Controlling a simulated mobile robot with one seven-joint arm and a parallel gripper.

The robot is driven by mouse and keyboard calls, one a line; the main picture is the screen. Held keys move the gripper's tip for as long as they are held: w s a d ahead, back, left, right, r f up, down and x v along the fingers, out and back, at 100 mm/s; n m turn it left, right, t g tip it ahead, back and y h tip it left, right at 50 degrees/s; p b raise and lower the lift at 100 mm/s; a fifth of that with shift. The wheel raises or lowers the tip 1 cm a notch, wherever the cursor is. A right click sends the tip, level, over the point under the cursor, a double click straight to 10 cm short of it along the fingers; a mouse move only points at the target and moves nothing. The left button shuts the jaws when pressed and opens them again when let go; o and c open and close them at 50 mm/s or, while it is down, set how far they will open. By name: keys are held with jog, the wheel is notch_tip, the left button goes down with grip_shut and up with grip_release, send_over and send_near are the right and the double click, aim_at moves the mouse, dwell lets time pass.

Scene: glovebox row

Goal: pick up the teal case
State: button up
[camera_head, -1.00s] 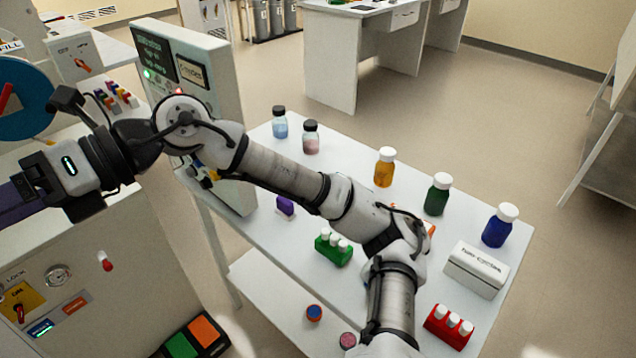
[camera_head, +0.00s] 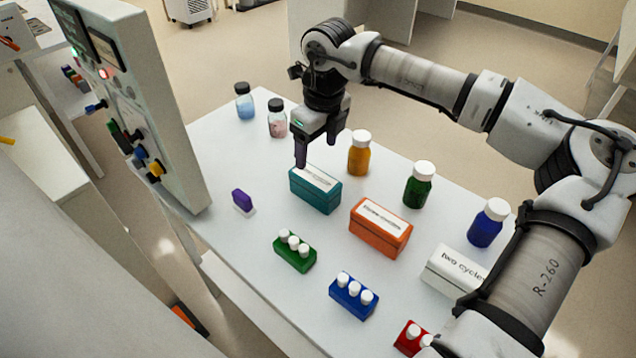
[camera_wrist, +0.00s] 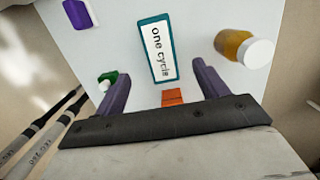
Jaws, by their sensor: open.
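The teal case (camera_head: 315,190) is a small box with a white label on top, standing on the white table. In the wrist view the teal case (camera_wrist: 158,50) lies just ahead of and between my fingers, and its label reads "one cycle". My gripper (camera_head: 316,152) points down above the case's far edge. Its two purple fingers are spread with nothing between them in the wrist view (camera_wrist: 170,88). The head view does not show clearly how high the fingertips are above the case.
An orange case (camera_head: 380,228) stands right of the teal one, with a white case (camera_head: 452,270) beyond. A tall panel (camera_head: 140,100) borders the table's left.

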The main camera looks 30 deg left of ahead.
aim_at(315, 176)
jog(key=f, duration=0.4)
jog(key=shift+a+f+p, duration=0.3)
jog(key=shift+f+p, duration=0.05)
jog(key=shift+p, duration=0.05)
jog(key=shift+w+f+p, duration=0.1)
jog(key=shift+f+p, duration=1.2)
jog(key=shift+f, duration=1.4)
jog(key=c, duration=1.1)
jog(key=shift+a, duration=0.1)
jog(key=shift+c, duration=0.5)
jog(key=shift+r, duration=0.15)
